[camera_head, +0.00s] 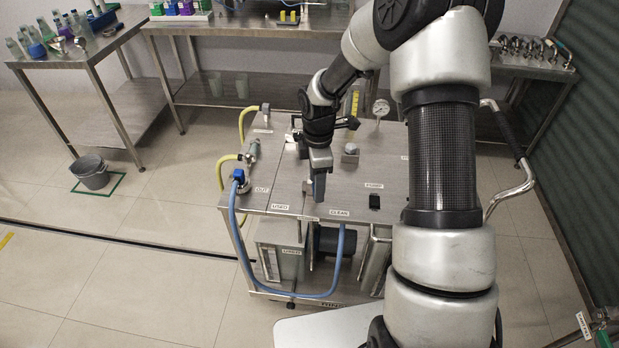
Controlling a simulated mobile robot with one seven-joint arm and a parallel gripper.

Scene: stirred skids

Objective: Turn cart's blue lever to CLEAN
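The steel cart (385,168) stands in the middle of the camera_head view. On its top near the front edge are a USED label (279,207) on the left and a CLEAN label (339,212) on the right. My gripper (318,178) points down over the cart top between and behind these labels. A narrow blue-grey upright piece (319,188) shows directly below it, perhaps the blue lever; I cannot tell whether the fingers touch it. The lever's pivot and pointing direction are largely hidden. The finger gap is not visible.
A blue hose (233,215) loops from the OUT fitting down the cart's front. Yellow hoses (222,165) are on its left. A pressure gauge (381,108) stands at the back. A grey bucket (91,172) sits on the open floor at left. Steel tables (250,92) stand behind.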

